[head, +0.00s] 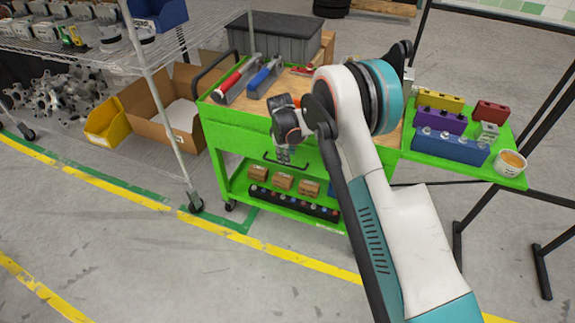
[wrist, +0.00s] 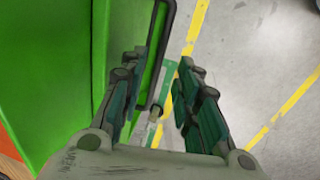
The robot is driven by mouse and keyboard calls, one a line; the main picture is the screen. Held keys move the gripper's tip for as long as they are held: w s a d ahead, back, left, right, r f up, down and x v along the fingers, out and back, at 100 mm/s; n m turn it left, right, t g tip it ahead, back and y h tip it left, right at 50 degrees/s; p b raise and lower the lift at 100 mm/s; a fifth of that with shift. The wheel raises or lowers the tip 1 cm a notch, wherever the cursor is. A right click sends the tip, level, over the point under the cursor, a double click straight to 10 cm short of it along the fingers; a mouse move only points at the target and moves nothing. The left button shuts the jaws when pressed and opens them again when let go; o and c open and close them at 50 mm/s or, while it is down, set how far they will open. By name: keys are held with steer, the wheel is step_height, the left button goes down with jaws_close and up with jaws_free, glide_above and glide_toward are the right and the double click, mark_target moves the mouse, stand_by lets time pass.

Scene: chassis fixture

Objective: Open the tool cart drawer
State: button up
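The green tool cart (head: 223,125) stands in the middle of the head view, with its drawer front under the worktop. The drawer looks closed. A dark bar handle (head: 301,165) runs across the drawer front, partly hidden by my gripper (head: 284,158). My gripper points down in front of the drawer. In the wrist view my gripper (wrist: 168,60) is open, with its two fingers apart. The dark handle (wrist: 167,45) shows close to the left finger, between it and the gap. I cannot tell whether they touch. The green cart side (wrist: 45,70) fills the left.
A red-handled tool (head: 228,82) and a blue-handled tool (head: 265,75) lie on the cart top. Boxes (head: 283,181) sit on the lower shelf. A green side shelf (head: 510,180) holds coloured blocks and a cup. A wire rack (head: 160,85) stands left. The floor in front is clear.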

steer(key=f, duration=0.1)
steer(key=f+b, duration=0.1)
steer(key=f, duration=0.1)
steer(key=w+f, duration=0.1)
steer(key=f, duration=0.1)
steer(key=shift+d+f+b, duration=0.15)
steer(key=shift+f+b, duration=0.05)
steer(key=shift+b, duration=0.1)
steer(key=shift+c, duration=0.6)
jaws_close()
